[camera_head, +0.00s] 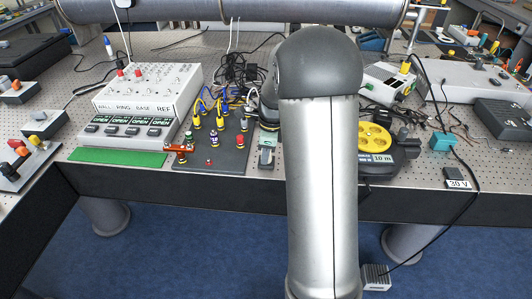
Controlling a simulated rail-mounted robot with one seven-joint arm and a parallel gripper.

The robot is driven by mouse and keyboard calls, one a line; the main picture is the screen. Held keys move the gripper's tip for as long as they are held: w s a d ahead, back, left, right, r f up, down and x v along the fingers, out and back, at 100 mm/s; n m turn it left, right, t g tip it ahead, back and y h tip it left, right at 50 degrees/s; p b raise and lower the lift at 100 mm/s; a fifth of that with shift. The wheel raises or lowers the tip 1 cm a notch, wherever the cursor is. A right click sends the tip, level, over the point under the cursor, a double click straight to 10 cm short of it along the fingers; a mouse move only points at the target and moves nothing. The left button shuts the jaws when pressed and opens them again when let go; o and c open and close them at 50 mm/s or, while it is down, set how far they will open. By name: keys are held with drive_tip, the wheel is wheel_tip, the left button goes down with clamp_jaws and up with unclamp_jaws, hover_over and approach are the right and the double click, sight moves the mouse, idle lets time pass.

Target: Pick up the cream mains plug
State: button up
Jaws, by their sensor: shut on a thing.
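I cannot make out the cream mains plug. My own grey and silver arm stands upright across the middle of the view and hides the table behind it. My gripper is hidden too. A small pale shape (252,96) shows among the cables just left of my arm's dark joint. It is too small to tell what it is.
A white box with red knobs (148,83) and a green strip (118,157) stand at left. A dark board with yellow and blue connectors (215,155) lies beside them. A yellow reel (375,137) is right of my arm. A pipe (230,11) crosses the top.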

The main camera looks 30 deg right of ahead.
drive_tip(key=shift+r, duration=0.6)
drive_tip(key=s+d+r+b, duration=0.3)
drive_tip(key=s+r, duration=0.8)
drive_tip(key=s, duration=0.2)
drive_tip(key=shift+s+d+r, duration=0.25)
drive_tip(key=shift+d+r, duration=0.1)
drive_tip(key=shift+d, duration=0.05)
